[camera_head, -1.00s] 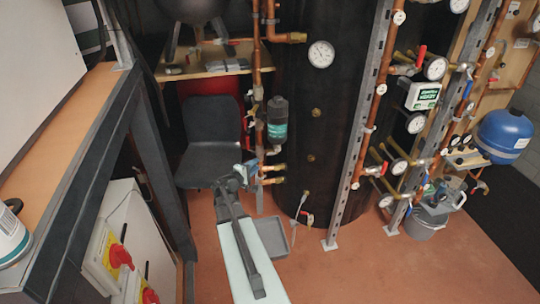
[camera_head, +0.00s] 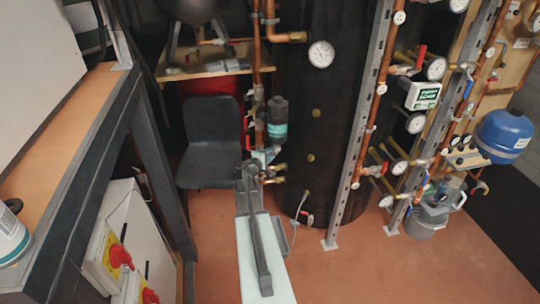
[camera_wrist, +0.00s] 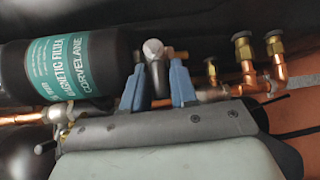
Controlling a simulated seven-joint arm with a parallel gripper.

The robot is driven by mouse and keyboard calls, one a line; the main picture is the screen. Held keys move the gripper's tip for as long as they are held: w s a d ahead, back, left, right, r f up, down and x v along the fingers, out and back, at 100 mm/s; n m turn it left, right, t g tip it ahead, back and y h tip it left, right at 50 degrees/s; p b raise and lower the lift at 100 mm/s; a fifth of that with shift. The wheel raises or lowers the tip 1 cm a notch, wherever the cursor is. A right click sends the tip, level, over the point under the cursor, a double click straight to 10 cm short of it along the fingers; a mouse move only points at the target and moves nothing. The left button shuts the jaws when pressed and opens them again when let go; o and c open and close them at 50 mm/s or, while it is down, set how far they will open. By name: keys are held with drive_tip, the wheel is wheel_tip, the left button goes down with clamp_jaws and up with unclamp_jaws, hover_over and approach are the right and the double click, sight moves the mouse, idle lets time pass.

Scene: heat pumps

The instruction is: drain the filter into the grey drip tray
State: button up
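The magnetic filter is a black cylinder with a teal label (camera_head: 277,122), mounted on the copper pipework; it fills the upper left of the wrist view (camera_wrist: 70,70). My gripper (camera_head: 264,158) is just below the filter. In the wrist view its two blue fingers (camera_wrist: 160,80) stand apart, one on each side of a grey fitting with a pale round end (camera_wrist: 153,50) beside the filter. I cannot tell whether they touch it. The grey drip tray (camera_head: 282,234) is on the floor, mostly hidden behind my arm.
Brass pipe ends (camera_wrist: 242,46) lie right of the fingers. A thin hose (camera_head: 296,215) hangs beside the black tank (camera_head: 340,130). A dark chair (camera_head: 212,130) stands left of the pipework. A grey bucket (camera_head: 428,224) is at right. The floor at front right is clear.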

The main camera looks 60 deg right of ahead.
clamp_jaws()
drive_tip(key=shift+f, duration=0.15)
idle(0.4)
drive_tip(key=shift+f+n+h, duration=0.45)
drive_tip(key=shift+n+h, duration=0.25)
drive_tip(key=shift+h, duration=0.1)
drive_tip(key=shift+s+d+f+n+t+h, duration=0.45)
drive_tip(key=shift+n+t+h, duration=0.6)
drive_tip(key=shift+n, duration=0.9)
drive_tip(key=shift+s+d+f+n+t+h, duration=0.2)
drive_tip(key=shift+f+n+t+h, duration=0.65)
drive_tip(key=shift+n, duration=1.15)
drive_tip(key=shift+s+d+f+n+t+h, duration=0.3)
drive_tip(key=shift+n+t+h, duration=0.95)
drive_tip(key=shift+n, duration=0.7)
drive_tip(key=shift+s+d+r+n+t, duration=0.1)
drive_tip(key=shift+n+t, duration=0.15)
drive_tip(key=shift+n, duration=0.05)
